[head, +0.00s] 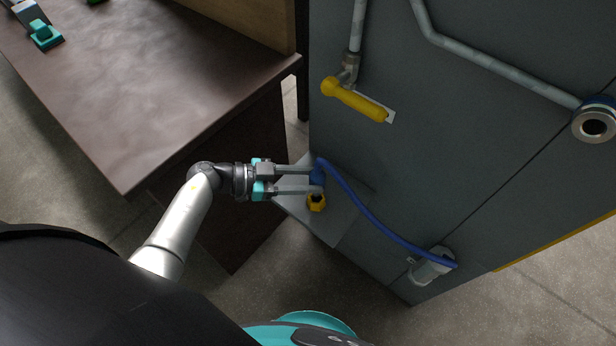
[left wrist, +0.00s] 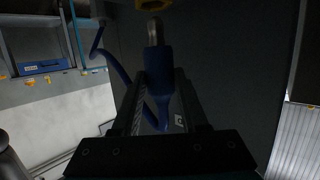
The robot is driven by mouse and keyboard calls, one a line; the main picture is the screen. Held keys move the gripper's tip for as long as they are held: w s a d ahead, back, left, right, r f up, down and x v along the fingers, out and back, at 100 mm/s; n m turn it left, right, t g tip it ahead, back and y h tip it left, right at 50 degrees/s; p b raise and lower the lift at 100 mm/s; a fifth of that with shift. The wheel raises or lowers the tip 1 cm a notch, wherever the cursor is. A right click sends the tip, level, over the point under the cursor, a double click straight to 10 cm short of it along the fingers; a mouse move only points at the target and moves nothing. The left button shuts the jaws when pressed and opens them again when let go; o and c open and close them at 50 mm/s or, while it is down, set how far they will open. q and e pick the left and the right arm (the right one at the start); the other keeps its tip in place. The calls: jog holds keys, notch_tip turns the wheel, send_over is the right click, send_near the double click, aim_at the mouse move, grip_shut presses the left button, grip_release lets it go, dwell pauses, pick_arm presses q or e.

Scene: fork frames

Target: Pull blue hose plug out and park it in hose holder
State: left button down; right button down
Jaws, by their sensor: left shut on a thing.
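My left gripper (head: 320,182) is shut on the blue hose plug (head: 317,176) in front of the grey cabinet. In the left wrist view the plug (left wrist: 157,65) sits between the fingers, its bare metal tip pointing away from the gripper. A yellow hexagonal fitting (head: 316,203) with a dark opening is at the grey shelf, just below the plug in the head view. Its yellow edge (left wrist: 154,4) shows beyond the tip in the left wrist view; the tip looks apart from it, but the gap is hard to judge. My right gripper is not in view.
The blue hose (head: 375,220) runs from the plug to a grey cylinder (head: 432,267) low on the cabinet. A yellow-handled valve (head: 355,101) and a blue-ringed round port (head: 596,122) are on the cabinet. A brown table (head: 150,90) stands left; the grey shelf (head: 335,228) juts out.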

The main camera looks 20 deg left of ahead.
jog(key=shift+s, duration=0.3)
pick_arm(q)
jog(key=shift+p, duration=0.3)
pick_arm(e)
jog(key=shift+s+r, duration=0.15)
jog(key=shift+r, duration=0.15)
pick_arm(q)
jog(key=shift+f, duration=0.2)
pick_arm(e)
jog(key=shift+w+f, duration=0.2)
pick_arm(q)
jog(key=shift+f+b, duration=0.3)
jog(key=shift+b, duration=0.1)
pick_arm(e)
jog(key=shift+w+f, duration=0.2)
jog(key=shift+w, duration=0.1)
pick_arm(q)
jog(key=shift+f, duration=0.15)
jog(key=shift+f+b, duration=0.45)
jog(key=shift+f, duration=0.05)
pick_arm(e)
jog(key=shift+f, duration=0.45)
pick_arm(q)
jog(key=shift+f, duration=0.1)
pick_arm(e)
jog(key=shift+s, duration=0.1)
